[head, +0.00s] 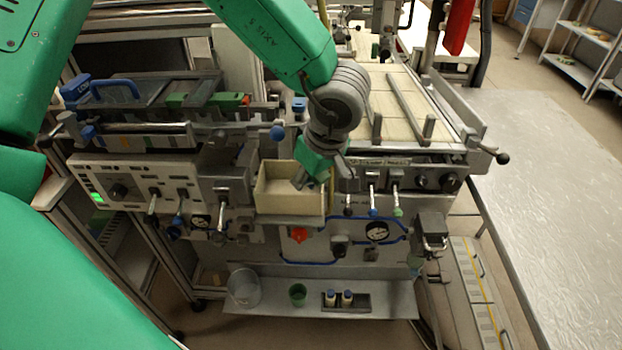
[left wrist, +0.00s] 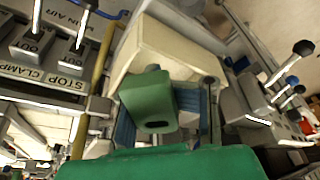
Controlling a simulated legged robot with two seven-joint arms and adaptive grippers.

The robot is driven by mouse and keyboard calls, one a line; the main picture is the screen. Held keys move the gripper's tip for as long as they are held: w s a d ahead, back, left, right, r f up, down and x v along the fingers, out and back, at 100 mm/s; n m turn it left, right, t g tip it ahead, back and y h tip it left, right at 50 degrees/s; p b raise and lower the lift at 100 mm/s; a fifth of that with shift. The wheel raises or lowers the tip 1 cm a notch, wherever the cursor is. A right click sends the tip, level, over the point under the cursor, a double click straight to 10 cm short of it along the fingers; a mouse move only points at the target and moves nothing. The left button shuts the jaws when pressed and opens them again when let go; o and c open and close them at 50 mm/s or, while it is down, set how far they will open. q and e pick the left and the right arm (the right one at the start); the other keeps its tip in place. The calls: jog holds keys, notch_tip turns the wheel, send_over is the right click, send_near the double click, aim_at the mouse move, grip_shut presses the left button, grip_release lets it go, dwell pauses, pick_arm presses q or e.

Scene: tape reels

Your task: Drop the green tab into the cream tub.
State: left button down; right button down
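The cream tub (head: 280,208) is an open box on the front of the machine. It also shows in the left wrist view (left wrist: 190,45). My left gripper (head: 318,181) hangs over the tub's right part, pointing down. In the left wrist view a green slotted part (left wrist: 150,98) hides most of the space between the grey-blue sides of the gripper. No green tab shows clearly in the tub. My right gripper is not in view.
Levers (head: 373,200) stand close right of the tub, and a control panel (head: 130,182) lies left. A lower shelf (head: 390,300) holds a green cup (head: 297,294), a clear container (head: 243,288) and small bottles (head: 347,298).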

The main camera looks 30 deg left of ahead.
aim_at(322, 176)
pick_arm(q)
jog(key=shift+w+a+f, duration=0.15)
jog(key=shift+a+f, duration=0.6)
jog(key=shift+a, duration=0.2)
jog(key=c, duration=1.3)
grip_release()
jog(key=shift+d, duration=0.3)
jog(key=shift+o, duration=0.2)
jog(key=shift+d+r, duration=0.2)
jog(key=shift+d, duration=0.3)
jog(key=shift+a+r, duration=0.15)
jog(key=v, duration=0.3)
jog(key=a+p+v, duration=0.1)
jog(key=v, duration=0.2)
jog(key=shift+a+r, duration=0.2)
jog(key=v, duration=0.3)
jog(key=d+v, duration=0.1)
jog(key=v, duration=0.3)
jog(key=shift+f+p, duration=0.2)
jog(key=shift+p, duration=0.15)
jog(key=shift+a+f, duration=0.1)
jog(key=shift+a, duration=0.45)
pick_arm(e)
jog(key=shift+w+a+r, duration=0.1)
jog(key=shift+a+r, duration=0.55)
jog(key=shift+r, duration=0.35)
pick_arm(q)
jog(key=shift+d, duration=0.1)
